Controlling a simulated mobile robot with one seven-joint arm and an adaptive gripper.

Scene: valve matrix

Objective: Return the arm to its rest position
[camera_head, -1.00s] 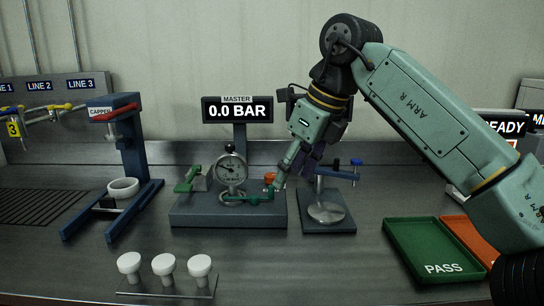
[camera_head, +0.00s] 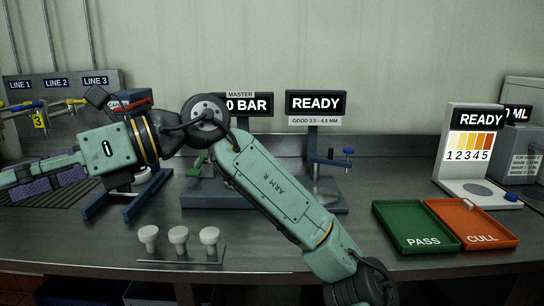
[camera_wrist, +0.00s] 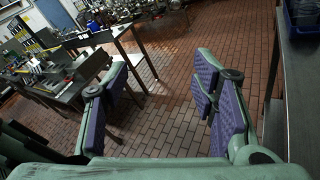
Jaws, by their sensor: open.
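My green arm (camera_head: 278,190) reaches across the picture from the lower right to the upper left in the head view. Its elbow is bent above the bench. My gripper (camera_head: 22,184) points left over the left part of the bench, at the picture's edge. In the wrist view my gripper (camera_wrist: 158,105) has its two purple-padded fingers wide apart with nothing between them. Behind them I see a brick floor (camera_wrist: 165,120), not the bench top.
My arm partly hides the capper (camera_head: 134,100) and the gauge block (camera_head: 205,195). Three white caps (camera_head: 179,236) stand on a plate in front. A green PASS tray (camera_head: 405,222) and orange CULL tray (camera_head: 468,215) lie right. In the wrist view another bench edge (camera_wrist: 290,90) runs along the right.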

